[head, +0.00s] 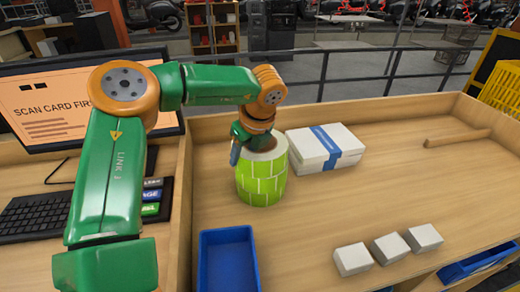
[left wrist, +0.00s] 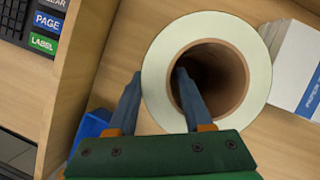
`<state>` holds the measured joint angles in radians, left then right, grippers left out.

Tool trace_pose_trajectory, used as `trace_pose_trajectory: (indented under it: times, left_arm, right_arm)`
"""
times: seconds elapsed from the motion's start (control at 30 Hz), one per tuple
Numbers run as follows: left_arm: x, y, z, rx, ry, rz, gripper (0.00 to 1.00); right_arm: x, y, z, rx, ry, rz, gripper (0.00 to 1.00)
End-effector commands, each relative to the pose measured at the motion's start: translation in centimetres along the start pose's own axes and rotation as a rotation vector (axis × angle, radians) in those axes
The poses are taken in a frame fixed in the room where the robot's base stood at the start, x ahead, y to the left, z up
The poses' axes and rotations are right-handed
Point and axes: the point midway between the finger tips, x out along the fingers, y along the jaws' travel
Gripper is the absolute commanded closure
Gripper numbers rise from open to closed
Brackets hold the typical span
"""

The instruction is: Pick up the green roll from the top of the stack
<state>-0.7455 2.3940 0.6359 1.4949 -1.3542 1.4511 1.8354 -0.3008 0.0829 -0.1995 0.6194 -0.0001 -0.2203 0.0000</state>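The green roll (head: 262,182) stands upright on the wooden bench, with pale lines over its side and a pale top. I cannot tell where one roll of a stack ends and another begins. In the left wrist view its pale top ring (left wrist: 250,75) surrounds a brown hollow core. My left gripper (head: 245,145) is at the roll's top left edge. In the left wrist view my left gripper (left wrist: 158,82) has one finger inside the core and one outside, with the ring's wall between them; the fingers are apart. My right gripper is not in view.
A white paper pack with a blue band (head: 325,148) lies close behind the roll at the right. Several small items surround it: a blue bin (head: 228,262) in front and white boxes (head: 388,248) front right. A monitor (head: 60,100) and keyboard (head: 35,212) are left. The bench's right side is mostly clear.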

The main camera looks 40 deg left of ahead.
Motion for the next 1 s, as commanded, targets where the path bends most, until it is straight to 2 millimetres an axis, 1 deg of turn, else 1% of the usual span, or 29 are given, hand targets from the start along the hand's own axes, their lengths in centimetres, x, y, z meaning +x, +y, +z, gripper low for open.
trace_pose_trajectory:
  times: [0.03, 0.07, 0.1, 0.17, 1.0]
  left_arm:
    - [-0.01, 0.0, 0.0, 0.0, 0.0, 0.0, 0.66]
    - [-0.01, 0.0, 0.01, 0.0, 0.0, 0.0, 0.74]
    - [-0.02, 0.0, 0.01, 0.0, 0.0, 0.0, 0.85]
    - [-0.03, 0.0, 0.01, 0.0, 0.0, 0.0, 1.0]
    - [-0.05, -0.01, 0.01, 0.0, 0.0, 0.0, 1.0]
  right_arm:
    - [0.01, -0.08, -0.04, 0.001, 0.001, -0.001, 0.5]
    - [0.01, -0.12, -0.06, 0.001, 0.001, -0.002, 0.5]
    - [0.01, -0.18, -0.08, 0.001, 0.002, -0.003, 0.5]
    - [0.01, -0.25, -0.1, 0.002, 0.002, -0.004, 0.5]
    - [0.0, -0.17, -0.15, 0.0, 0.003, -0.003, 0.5]
